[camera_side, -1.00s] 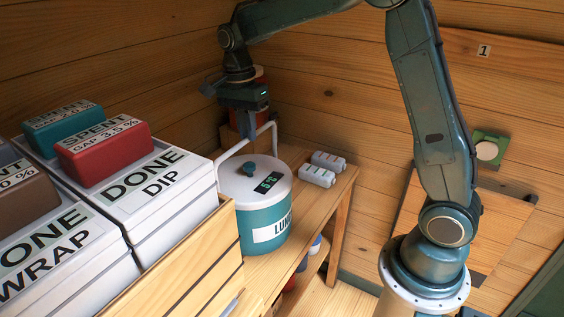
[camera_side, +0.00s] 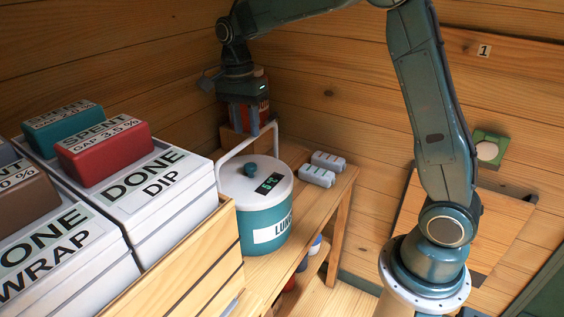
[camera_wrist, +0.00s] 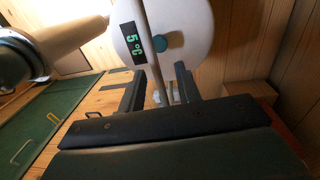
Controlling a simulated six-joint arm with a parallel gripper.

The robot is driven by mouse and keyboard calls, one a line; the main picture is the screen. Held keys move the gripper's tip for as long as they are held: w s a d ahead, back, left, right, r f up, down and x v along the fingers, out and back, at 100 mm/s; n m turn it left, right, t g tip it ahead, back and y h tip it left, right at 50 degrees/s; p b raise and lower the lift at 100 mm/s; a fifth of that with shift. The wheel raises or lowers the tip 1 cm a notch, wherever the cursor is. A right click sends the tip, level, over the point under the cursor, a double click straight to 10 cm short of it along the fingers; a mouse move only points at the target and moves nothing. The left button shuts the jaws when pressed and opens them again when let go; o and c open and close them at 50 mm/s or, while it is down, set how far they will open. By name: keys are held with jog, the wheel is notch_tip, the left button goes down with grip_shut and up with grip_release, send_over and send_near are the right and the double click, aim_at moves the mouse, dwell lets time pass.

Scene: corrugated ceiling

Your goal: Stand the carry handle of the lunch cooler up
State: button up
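The lunch cooler (camera_side: 265,218) is a teal drum with a white lid, a teal knob and a small digital display. It stands on the wooden bench in the side view; its lid (camera_wrist: 195,20) fills the upper middle of the wrist view. Its white carry handle (camera_side: 238,145) leans over the far side of the lid, toward the back wall. My gripper (camera_side: 248,118) is above and behind the cooler, pointing down at the handle bar. In the wrist view the handle bar (camera_wrist: 153,62) runs between my two spread fingers (camera_wrist: 160,72). A clear gap shows; contact cannot be told.
Two small grey-white blocks (camera_side: 323,168) lie on the bench right of the cooler. A wooden crate (camera_side: 190,275) with labelled white boxes (camera_side: 165,190) stands close at the left. A red container (camera_side: 264,100) stands behind my gripper. The bench's front right area is clear.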

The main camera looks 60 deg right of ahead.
notch_tip(320, 180, up, 10)
jog(key=w, duration=0.1)
dwell(0.5)
jog(key=shift+a+r, duration=0.1)
jog(key=shift+r, duration=0.1)
jog(key=shift+r, duration=0.95)
jog(key=shift+r, duration=0.15)
jog(key=s+a+n+t, duration=0.35)
jog(key=s+n, duration=0.55)
jog(key=s, duration=0.6)
jog(key=s+f+n+t, duration=0.3)
jog(key=s+f+n, duration=0.4)
jog(key=s, duration=0.5)
jog(key=shift+s+f+n, duration=0.2)
jog(key=shift+f+n, duration=0.05)
jog(key=shift+n, duration=0.65)
